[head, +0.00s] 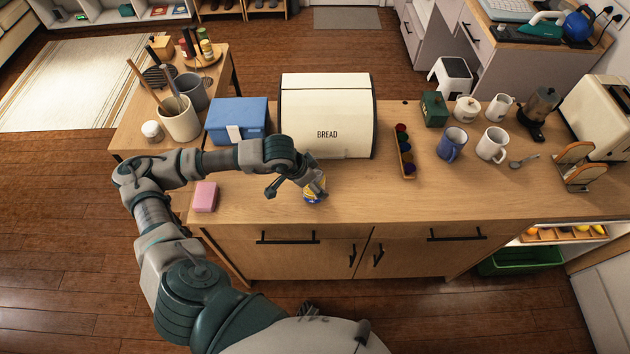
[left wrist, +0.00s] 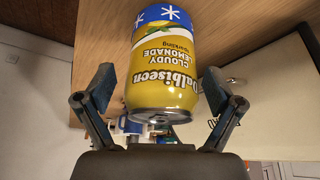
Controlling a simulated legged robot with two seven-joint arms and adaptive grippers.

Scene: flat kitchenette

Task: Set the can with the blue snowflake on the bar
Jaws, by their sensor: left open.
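A yellow lemonade can with a blue band and white snowflakes (left wrist: 163,75) stands upright on the wooden counter (head: 400,200), near its front edge. The left wrist view is rolled, so the can's lettering appears upside down there. In the head view the can (head: 313,199) is partly hidden by my left gripper (head: 298,191). In the left wrist view my left gripper (left wrist: 158,92) is open, with one finger on each side of the can and gaps on both sides. My right gripper is not in view. I cannot tell which surface is the bar.
A bread bin (head: 325,115) stands behind the can, with a blue box (head: 238,119) to its left. A pink block (head: 205,197) lies left of the can. A tray of small pods (head: 404,152) and mugs (head: 452,144) stand to the right. The front counter right of the can is clear.

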